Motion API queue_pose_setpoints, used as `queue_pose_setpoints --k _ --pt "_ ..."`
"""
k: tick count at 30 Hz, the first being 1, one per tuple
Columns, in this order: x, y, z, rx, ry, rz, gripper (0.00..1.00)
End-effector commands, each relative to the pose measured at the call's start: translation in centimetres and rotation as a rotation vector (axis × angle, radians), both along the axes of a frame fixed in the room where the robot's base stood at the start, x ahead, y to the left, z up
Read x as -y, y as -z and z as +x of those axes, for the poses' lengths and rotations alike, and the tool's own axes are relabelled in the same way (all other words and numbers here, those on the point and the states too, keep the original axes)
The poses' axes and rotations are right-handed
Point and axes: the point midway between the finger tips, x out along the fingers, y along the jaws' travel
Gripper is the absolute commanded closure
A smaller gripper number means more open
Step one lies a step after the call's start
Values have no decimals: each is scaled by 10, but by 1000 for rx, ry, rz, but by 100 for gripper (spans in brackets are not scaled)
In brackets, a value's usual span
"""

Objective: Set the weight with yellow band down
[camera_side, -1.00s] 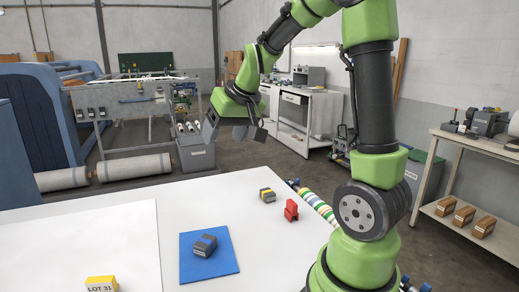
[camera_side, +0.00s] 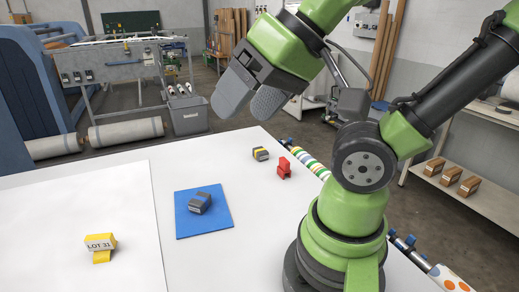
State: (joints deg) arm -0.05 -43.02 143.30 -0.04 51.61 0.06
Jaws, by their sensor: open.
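The grey weight with a yellow band (camera_side: 260,154) stands on the white table near its far edge, left of a small red object. A second dark grey weight (camera_side: 200,203) lies on the blue mat (camera_side: 221,221); the colour of its band is too small to tell. My gripper (camera_side: 251,100) is open and empty. It is in the air, and in the picture its grey fingers show above the yellow-banded weight, apart from it. Neither weight is hidden.
The red object (camera_side: 284,168) stands close to the yellow-banded weight. A yellow block marked LOT 31 (camera_side: 101,246) stands on the white sheet (camera_side: 60,215) at left. Striped rolls (camera_side: 308,162) lie along the table's right edge. The table (camera_side: 180,172) is clear between mat and far edge.

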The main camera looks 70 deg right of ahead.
Motion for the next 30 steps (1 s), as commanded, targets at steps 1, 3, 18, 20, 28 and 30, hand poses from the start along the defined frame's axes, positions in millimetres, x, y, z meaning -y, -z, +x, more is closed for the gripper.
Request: queue_pose_setpoints --k 1,3,18,20,28,30 --pt "0 0 1 0 2 -1 30" --pt "3 -1 6 -3 10 -6 30" --pt "152 37 135 -124 248 -158 30" --pt "182 53 143 -145 279 -174 30" --pt "309 149 131 -251 407 -226 30" --pt "331 172 120 -275 428 -235 30"
